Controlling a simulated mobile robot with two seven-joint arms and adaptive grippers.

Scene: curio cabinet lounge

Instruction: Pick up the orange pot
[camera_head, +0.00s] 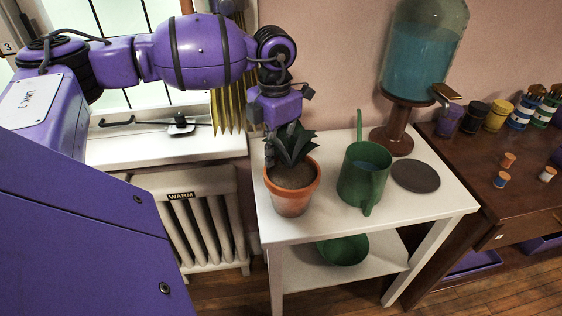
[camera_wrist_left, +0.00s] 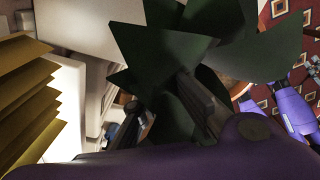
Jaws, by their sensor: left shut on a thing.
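The orange pot (camera_head: 291,203) is a terracotta pot with dark soil and a spiky dark green plant (camera_head: 294,143). It is upright at the left end of the white side table (camera_head: 330,226); I cannot tell whether it touches the top. My left gripper (camera_head: 270,152) reaches down from above at the pot's back left rim, beside the leaves, and is shut on the pot. Leaves partly hide the fingertips. In the left wrist view, the dark leaves (camera_wrist_left: 165,50) fill the middle and hide most of the pot.
A green watering can (camera_head: 362,175) stands close right of the pot, with a dark round disc (camera_head: 415,176) and a blue-filled glass dispenser (camera_head: 422,60) beyond. A green bowl (camera_head: 343,250) is on the lower shelf. A radiator (camera_head: 200,215) and window sill (camera_head: 160,150) lie left.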

